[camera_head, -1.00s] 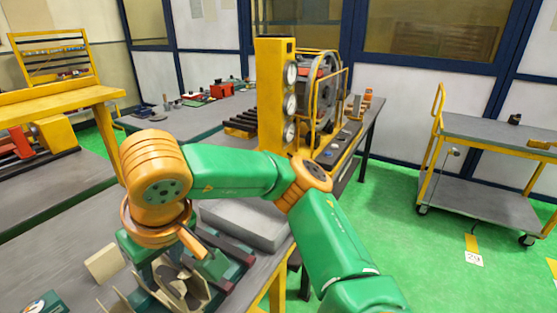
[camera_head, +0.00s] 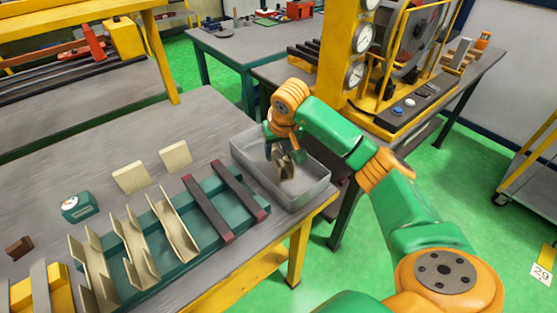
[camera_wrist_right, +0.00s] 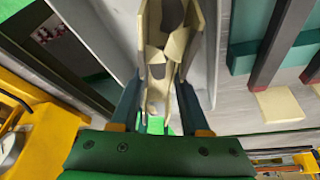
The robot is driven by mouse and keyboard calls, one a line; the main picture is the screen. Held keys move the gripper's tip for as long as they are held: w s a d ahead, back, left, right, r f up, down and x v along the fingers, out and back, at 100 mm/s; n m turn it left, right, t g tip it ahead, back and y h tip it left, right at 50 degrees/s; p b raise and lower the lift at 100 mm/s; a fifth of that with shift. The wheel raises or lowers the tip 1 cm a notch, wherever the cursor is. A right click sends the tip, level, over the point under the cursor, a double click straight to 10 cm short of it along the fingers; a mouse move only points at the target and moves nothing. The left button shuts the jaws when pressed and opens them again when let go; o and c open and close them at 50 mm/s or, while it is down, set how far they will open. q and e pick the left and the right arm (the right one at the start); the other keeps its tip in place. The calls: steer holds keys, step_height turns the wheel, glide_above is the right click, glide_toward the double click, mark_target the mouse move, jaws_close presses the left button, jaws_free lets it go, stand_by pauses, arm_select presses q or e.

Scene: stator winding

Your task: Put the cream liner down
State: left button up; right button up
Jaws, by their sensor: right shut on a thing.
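My right gripper (camera_head: 283,154) is shut on a cream liner (camera_head: 286,172) and holds it over the grey tray (camera_head: 315,192) at the table's right end. The liner looks folded and blurred in the head view; whether it touches the tray floor I cannot tell. In the right wrist view the cream liner (camera_wrist_right: 165,75) stands out between the two fingers of my right gripper (camera_wrist_right: 158,105). Several folded cream liners (camera_head: 136,250) stand on the green rack (camera_head: 190,262) left of the tray. My left gripper is out of view.
A yellow machine with dials (camera_head: 335,45) stands behind the tray. Bare tabletop (camera_head: 70,155) lies at the back left.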

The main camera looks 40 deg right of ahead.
step_height(320, 180, down, 4)
steer(key=shift+f, duration=0.1)
steer(key=shift+f, duration=0.1)
steer(key=shift+f, duration=0.15)
steer(key=o, duration=1)
steer(key=shift+r, duration=0.45)
steer(key=v, duration=1.1)
steer(key=shift+s+a+r, duration=0.1)
steer(key=shift+s+r, duration=0.15)
steer(key=shift+r, duration=0.05)
